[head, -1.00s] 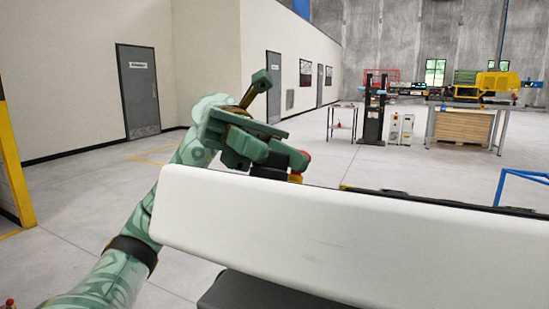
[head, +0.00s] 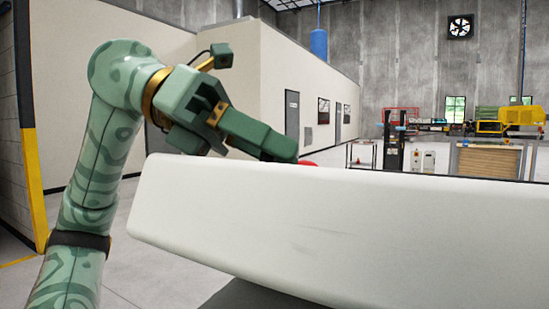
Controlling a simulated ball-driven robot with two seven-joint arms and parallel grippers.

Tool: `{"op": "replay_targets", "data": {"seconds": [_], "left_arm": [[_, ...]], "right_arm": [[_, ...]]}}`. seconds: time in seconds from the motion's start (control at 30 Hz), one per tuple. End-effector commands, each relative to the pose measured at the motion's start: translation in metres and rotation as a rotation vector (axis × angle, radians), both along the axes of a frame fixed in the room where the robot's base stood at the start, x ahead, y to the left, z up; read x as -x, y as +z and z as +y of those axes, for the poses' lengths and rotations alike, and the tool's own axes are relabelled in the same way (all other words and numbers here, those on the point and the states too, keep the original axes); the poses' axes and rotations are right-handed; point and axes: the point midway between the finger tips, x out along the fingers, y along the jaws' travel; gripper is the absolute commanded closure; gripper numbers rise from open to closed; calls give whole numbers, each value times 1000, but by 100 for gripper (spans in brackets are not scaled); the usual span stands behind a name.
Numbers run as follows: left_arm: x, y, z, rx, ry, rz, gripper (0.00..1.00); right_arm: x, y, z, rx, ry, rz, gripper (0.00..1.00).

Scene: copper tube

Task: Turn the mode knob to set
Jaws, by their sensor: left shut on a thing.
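My left gripper (head: 282,150) reaches in from the left over the top edge of a long white panel housing (head: 330,225). Its fingers point right and down behind that edge, and they are shut on what appears to be the mode knob. The knob itself is hidden behind the housing and the fingers, so its setting cannot be read. A small red part (head: 308,163) shows just past the fingertips at the housing's top edge. My right gripper is out of view.
The white housing fills the lower middle and right and hides its far side. A yellow-edged pillar (head: 30,150) stands at the left. Farther back are a low office block (head: 265,85), a yellow machine (head: 510,118) and a small cart (head: 360,153). Bare floor lies between.

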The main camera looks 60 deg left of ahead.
Motion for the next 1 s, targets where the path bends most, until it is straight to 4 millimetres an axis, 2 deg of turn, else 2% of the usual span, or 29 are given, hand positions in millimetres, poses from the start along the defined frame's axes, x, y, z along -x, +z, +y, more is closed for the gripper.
{"op": "replay_targets", "data": {"seconds": [0.2, 0.5, 1.0], "left_arm": [[0, 1, 0, -67, 169, 31, 85], [0, 2, 0, -128, 327, 66, 85], [0, 1, 0, -151, 395, 84, 85]], "right_arm": [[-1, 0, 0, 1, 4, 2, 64], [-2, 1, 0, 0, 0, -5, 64], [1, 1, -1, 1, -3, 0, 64]]}}
